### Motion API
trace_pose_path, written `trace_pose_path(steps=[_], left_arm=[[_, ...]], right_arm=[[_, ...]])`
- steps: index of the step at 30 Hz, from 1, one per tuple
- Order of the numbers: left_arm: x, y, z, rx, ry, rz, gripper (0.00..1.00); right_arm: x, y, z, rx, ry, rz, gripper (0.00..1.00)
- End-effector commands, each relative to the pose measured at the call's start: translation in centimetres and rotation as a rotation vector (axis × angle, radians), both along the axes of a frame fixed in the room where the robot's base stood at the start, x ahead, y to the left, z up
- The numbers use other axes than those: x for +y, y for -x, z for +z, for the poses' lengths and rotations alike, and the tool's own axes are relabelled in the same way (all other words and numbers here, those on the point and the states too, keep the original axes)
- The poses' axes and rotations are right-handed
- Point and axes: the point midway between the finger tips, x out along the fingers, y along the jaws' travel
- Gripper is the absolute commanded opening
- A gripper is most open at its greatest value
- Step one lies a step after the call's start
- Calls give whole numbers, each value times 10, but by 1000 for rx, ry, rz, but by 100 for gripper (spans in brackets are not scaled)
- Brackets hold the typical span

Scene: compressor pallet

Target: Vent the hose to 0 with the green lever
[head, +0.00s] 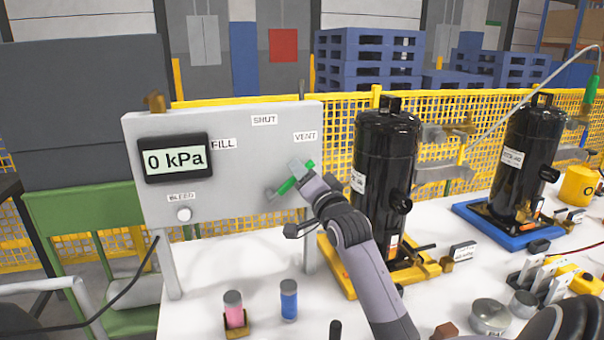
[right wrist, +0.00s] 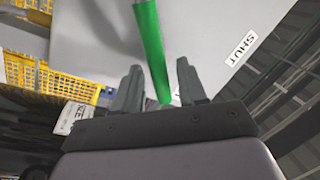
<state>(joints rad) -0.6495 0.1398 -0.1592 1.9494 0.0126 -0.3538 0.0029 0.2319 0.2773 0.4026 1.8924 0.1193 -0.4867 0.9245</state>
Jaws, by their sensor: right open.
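The green lever (head: 288,187) is on the grey panel (head: 240,160), its pivot at the panel's lower right. It slants up and right, towards the VENT label (head: 305,136). The display (head: 175,159) reads 0 kPa. My right gripper (head: 301,169) is at the lever's outer end, hiding part of it. In the right wrist view the green lever (right wrist: 150,45) runs between the two open fingers of my right gripper (right wrist: 159,70); whether they touch it I cannot tell. My left gripper is not in view.
A black compressor (head: 384,165) stands close to the right of the panel, near my right arm. Another compressor (head: 523,160) with a hose (head: 500,118) is farther right. A pink bottle (head: 234,312) and a blue bottle (head: 289,300) stand in front on the white table (head: 200,275).

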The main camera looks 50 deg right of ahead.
Motion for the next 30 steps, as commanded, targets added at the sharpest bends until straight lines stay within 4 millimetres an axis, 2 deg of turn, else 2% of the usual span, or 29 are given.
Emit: trace_pose_path(steps=[6, 13, 30], left_arm=[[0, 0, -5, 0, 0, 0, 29], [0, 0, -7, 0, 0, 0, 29], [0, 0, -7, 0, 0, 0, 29]], right_arm=[[11, 28, -6, 1, -1, 0, 42], [20, 50, -10, 2, -2, 1, 42], [22, 55, -9, 1, -1, 0, 42]])
